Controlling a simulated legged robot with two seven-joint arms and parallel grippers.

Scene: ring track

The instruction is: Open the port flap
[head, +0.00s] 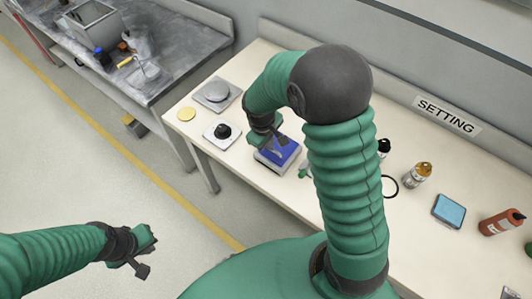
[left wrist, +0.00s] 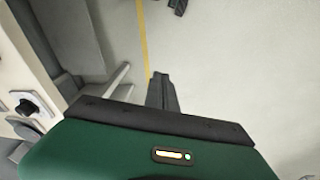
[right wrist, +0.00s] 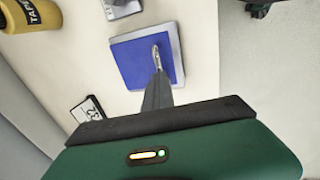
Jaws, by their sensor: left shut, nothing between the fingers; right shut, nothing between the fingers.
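The port flap (head: 287,152) is a blue square panel on a pale grey base on the bench, partly hidden by my right arm in the head view. In the right wrist view the blue flap (right wrist: 130,68) lies flat on its base, with a small silver handle (right wrist: 155,52) near its right side. My right gripper (right wrist: 157,85) is shut and empty. Its fingertips are over the flap, close to the handle; I cannot tell whether they touch it. My left gripper (head: 146,262) is shut and empty, away from the bench above the floor.
An amber-topped bottle (head: 418,174), a blue box (head: 449,211) and a red bottle (head: 502,222) stand right. A yellow tape roll (right wrist: 28,14) is nearby.

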